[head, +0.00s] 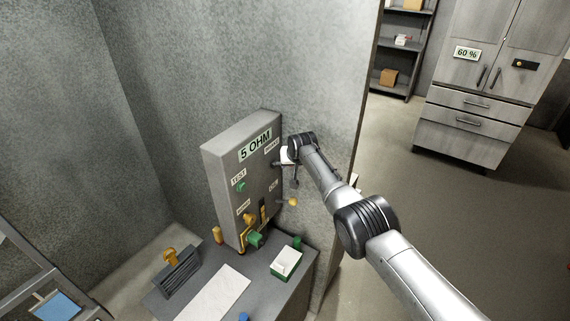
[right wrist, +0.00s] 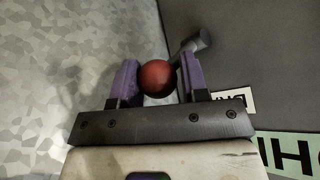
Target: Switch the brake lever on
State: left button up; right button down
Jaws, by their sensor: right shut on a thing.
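The grey panel box (head: 222,160) with the sign "5 OHM" (head: 255,146) stands against the wall in the head view. My right gripper (head: 287,158) is at the upper right edge of the box, beside a small white label (head: 271,146) too small to read surely. In the right wrist view, my right gripper (right wrist: 157,72) is shut on the brake lever's red ball knob (right wrist: 156,78). A grey rod with a round end (right wrist: 191,46) shows just right of the knob. The lever is mostly hidden by my gripper in the head view. My left gripper is not in view.
Other controls on the box include a green knob (head: 240,186) by the "TEST" label and a yellow ball knob (head: 293,202). Below is a dark bench (head: 258,283) with a white sheet (head: 214,295) and a green-and-white box (head: 286,263). A cabinet (head: 468,100) stands far right.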

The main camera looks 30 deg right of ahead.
jog(key=shift+s+d+f, duration=0.15)
jog(key=shift+d+f, duration=0.05)
jog(key=shift+f, duration=0.2)
jog(key=c, duration=1)
grip_release()
jog(key=o, duration=0.3)
jog(key=shift+r, duration=0.25)
jog(key=shift+a, duration=0.1)
